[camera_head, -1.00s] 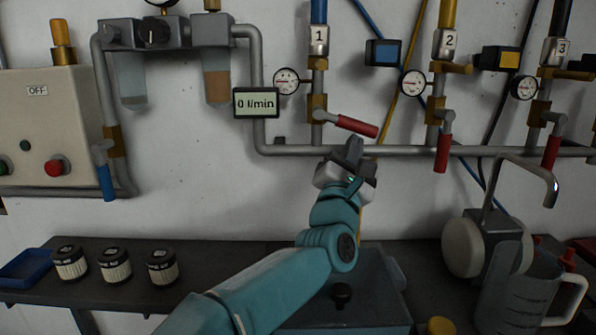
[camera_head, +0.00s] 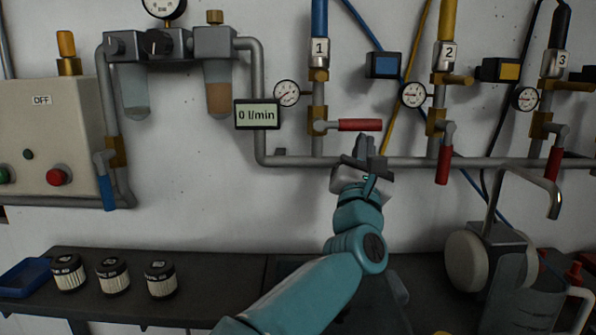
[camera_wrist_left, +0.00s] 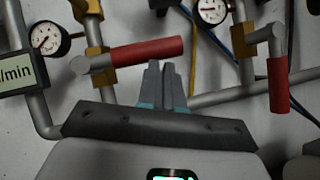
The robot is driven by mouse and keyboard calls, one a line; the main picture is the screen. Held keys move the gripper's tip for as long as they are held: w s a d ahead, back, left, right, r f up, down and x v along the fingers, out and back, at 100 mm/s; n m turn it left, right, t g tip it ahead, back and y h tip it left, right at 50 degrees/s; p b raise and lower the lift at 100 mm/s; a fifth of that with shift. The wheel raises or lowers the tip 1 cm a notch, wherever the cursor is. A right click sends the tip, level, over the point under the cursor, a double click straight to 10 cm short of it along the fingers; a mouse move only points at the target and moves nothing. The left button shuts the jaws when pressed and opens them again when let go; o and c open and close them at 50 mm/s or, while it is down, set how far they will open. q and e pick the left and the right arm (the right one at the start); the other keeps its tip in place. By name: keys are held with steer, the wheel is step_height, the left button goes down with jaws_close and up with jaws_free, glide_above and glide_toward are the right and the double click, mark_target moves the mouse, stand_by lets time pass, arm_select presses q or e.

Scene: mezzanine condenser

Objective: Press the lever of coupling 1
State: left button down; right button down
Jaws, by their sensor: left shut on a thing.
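Coupling 1 (camera_head: 319,50) is the silver body marked 1 on the wall, with a blue hose (camera_head: 319,15) going into its top. A brass piece (camera_head: 318,76) sits just under it. Below is a valve with a red handle (camera_head: 360,125), which lies level and points right; the handle also shows in the wrist view (camera_wrist_left: 150,52). My left gripper (camera_head: 364,146) is at the underside of this handle, its fingers close together and shut on it, with the tips (camera_wrist_left: 163,66) at its lower edge. Contact behind the fingertips is hidden. My right gripper is not in view.
Couplings 2 (camera_head: 446,55) and 3 (camera_head: 553,64) stand to the right, with red handles hanging down. A gauge (camera_head: 286,93) and a 0 l/min display (camera_head: 257,115) are left of the valve. A grey pipe (camera_head: 400,162) runs behind my gripper. Filters stand on the bench (camera_head: 215,275).

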arm_select(q)
steer(key=shift+s+r, duration=0.2)
steer(key=shift+r, duration=0.2)
steer(key=s+a+f+b, duration=0.2)
steer(key=s+b, duration=0.3)
steer(key=s, duration=0.8)
steer(key=shift+s+a+f+b, duration=0.2)
steer(key=shift+s+a+b, duration=0.2)
steer(key=shift+a, duration=0.3)
steer(key=shift+r, duration=0.15)
